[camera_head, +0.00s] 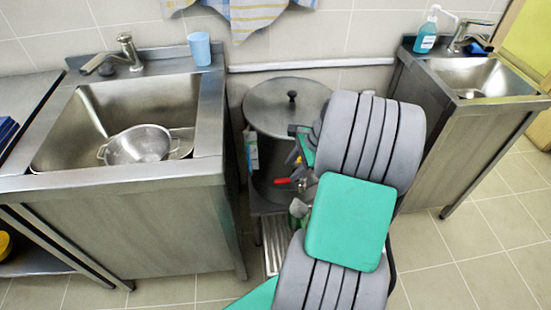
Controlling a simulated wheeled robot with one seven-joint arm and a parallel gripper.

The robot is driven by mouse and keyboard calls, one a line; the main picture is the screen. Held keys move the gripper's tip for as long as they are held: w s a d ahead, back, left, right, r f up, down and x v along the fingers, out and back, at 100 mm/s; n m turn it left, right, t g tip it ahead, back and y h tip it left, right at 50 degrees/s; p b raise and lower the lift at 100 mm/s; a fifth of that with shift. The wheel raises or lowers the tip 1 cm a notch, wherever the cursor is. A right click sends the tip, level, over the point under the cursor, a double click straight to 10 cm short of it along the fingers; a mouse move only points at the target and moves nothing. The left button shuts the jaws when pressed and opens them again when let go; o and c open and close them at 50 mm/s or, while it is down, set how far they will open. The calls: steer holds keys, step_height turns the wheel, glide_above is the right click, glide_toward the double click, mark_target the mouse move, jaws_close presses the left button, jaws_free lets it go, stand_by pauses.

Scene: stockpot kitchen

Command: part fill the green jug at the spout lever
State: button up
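A large steel stockpot (268,117) with a lid and dark knob stands on a low stand between two sink units. A small red lever (283,181) shows at its front, low on the right side, and the spout around it is mostly covered by my arm. My grey and green arm reaches across in front of the pot's right side. My gripper is largely hidden behind the arm, and its fingers cannot be made out. I cannot pick out the green jug. A small green patch beside the arm's upper end could be jug or arm.
The left sink (95,100) holds a steel colander (139,145), with a blue cup (200,48) on its back ledge. The right sink unit (440,125) carries a blue soap bottle (426,36). A metal floor grate (273,246) lies before the pot. Tiled floor is clear at right.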

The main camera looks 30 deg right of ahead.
mark_target(284, 180)
steer(key=shift+m, duration=0.6)
steer(key=x, duration=0.2)
steer(key=d+b+x, duration=0.1)
steer(key=x, duration=0.2)
steer(key=b+x, duration=0.1)
steer(key=x, duration=0.1)
steer(key=shift+w+d+f, duration=0.15)
steer(key=shift+w+f, duration=0.2)
steer(key=shift+f, duration=0.1)
jaws_close()
stand_by(0.3)
